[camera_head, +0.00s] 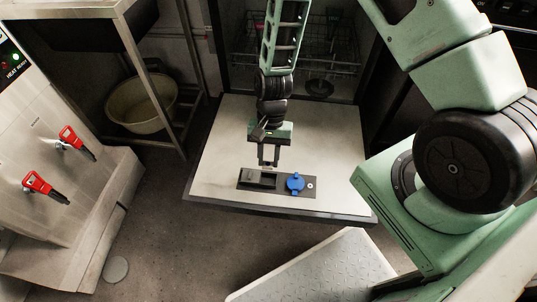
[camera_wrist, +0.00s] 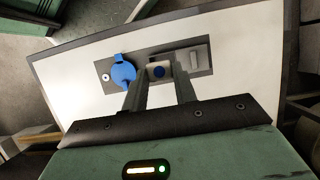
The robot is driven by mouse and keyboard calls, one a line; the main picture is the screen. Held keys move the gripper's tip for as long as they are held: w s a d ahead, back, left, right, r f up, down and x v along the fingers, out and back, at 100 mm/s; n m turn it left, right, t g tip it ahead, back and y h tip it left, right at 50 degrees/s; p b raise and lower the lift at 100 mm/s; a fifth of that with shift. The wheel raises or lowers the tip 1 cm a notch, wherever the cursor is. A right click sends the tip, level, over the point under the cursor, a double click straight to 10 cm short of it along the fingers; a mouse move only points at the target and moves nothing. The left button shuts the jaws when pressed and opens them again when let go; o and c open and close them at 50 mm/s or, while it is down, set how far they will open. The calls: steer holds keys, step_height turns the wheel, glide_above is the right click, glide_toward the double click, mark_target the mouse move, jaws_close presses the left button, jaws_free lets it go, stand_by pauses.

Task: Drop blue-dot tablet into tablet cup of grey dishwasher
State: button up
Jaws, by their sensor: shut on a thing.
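In the wrist view, a white tablet with a blue dot (camera_wrist: 159,71) sits between the fingertips of my gripper (camera_wrist: 158,76), which is shut on it. In the head view my gripper (camera_head: 268,161) points down over the dispenser panel (camera_head: 283,186) on the inside of the open grey dishwasher door (camera_head: 225,150). The tablet is too small to make out clearly there. The panel's dark tablet cup area (camera_head: 257,180) lies just below and left of the fingertips. In the wrist view a raised grey piece (camera_wrist: 195,58) shows right of the tablet; the fingers hide part of the panel.
A blue cap (camera_head: 295,183) sits on the panel, right of the gripper. The dishwasher racks (camera_head: 320,45) stand behind the door. A steel shelf with a beige basin (camera_head: 141,103) and a dispenser with red taps (camera_head: 38,185) are at left. A ridged metal plate (camera_head: 320,275) lies in front.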

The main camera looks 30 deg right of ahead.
steer(key=b, duration=0.4)
glide_above(267, 177)
steer(key=shift+s+d+f, duration=0.1)
steer(key=shift+s+f, duration=0.1)
steer(key=shift+f, duration=1.55)
steer(key=shift+s+f, duration=0.2)
steer(key=shift+f, duration=1.5)
steer(key=o, duration=1)
steer(key=shift+w, duration=0.1)
steer(key=shift+w+a+r, duration=0.1)
steer(key=shift+w+a, duration=0.05)
steer(key=shift+a, duration=0.05)
steer(key=shift+r, duration=0.1)
steer(key=shift+w+d+r+p, duration=0.1)
steer(key=shift+w+r+p, duration=0.1)
steer(key=shift+r+p, duration=0.15)
steer(key=p+v, duration=0.3)
steer(key=v, duration=1.3)
steer(key=shift+s+d+r+p, duration=0.15)
steer(key=shift+s+d+p, duration=0.05)
steer(key=shift+s+p, duration=0.15)
